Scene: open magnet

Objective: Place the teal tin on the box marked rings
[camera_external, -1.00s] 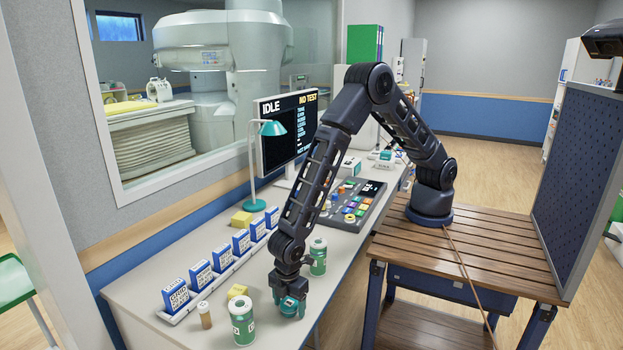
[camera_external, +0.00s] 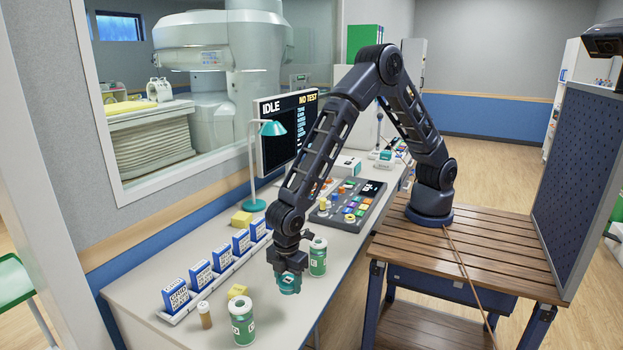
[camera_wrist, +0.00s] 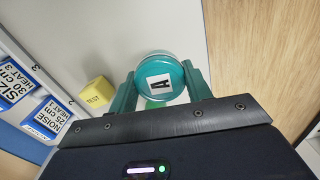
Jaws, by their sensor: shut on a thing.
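My gripper (camera_external: 288,268) is shut on the teal tin (camera_external: 288,285) and holds it just above the counter. Several blue-and-white boxes (camera_external: 200,275) stand in a row on a white rail to the left of my gripper. I cannot read which box is marked rings.
A green-and-white canister (camera_external: 242,322) stands in front-left of my gripper and another (camera_external: 318,257) close at its right. A small brown bottle (camera_external: 205,315) and yellow blocks (camera_external: 237,291) (camera_external: 241,219) stand nearby. A lamp (camera_external: 254,165), monitor and control panel (camera_external: 347,203) are farther back.

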